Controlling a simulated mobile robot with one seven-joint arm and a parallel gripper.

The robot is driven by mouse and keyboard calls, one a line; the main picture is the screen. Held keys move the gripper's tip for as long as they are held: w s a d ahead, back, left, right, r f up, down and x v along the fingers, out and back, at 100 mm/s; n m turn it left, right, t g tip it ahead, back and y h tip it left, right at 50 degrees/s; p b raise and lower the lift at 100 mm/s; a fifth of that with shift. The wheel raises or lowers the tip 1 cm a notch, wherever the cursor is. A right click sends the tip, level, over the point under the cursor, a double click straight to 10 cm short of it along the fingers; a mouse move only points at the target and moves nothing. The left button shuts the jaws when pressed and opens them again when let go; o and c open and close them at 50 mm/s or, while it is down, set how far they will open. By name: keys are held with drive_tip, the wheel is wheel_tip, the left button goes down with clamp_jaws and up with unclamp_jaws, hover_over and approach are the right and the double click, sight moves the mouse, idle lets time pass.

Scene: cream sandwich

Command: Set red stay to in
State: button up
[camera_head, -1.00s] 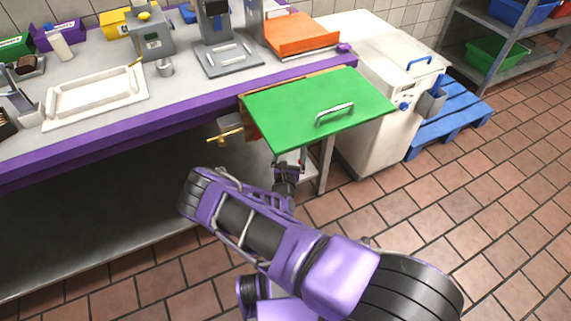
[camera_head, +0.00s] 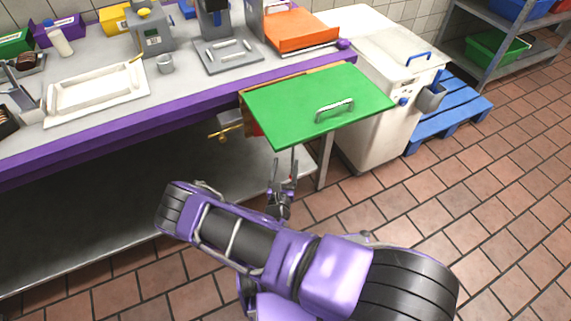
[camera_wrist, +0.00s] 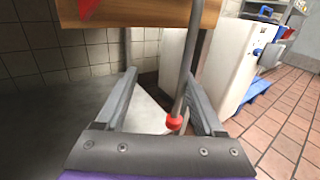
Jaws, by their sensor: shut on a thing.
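The red stay (camera_wrist: 174,121) is a thin grey rod with a red ball end, hanging at a slant below a wooden edge (camera_wrist: 150,12). In the wrist view its rod runs between the fingers of my gripper (camera_wrist: 158,92), close beside the right one. My gripper is shut on the stay, though a wide gap shows on the left finger's side. In the head view my gripper (camera_head: 283,180) is below the green flap (camera_head: 310,105), which is raised level and has a metal handle. The stay's upper end is hidden there.
A purple-edged counter (camera_head: 120,137) with a white tray (camera_head: 97,94) runs left of the flap. A table leg (camera_head: 325,163) and a white cabinet (camera_head: 365,130) stand to the right. The tiled floor (camera_head: 490,210) is open at right.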

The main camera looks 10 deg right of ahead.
drive_tip(key=s+a, duration=0.5)
drive_tip(key=s, duration=0.3)
drive_tip(key=s+a+p, duration=0.1)
drive_tip(key=s+a, duration=0.3)
drive_tip(key=s, duration=0.4)
drive_tip(key=shift+s+a, duration=0.35)
drive_tip(key=shift+s, duration=0.05)
idle(0.9)
drive_tip(key=shift+c, duration=0.2)
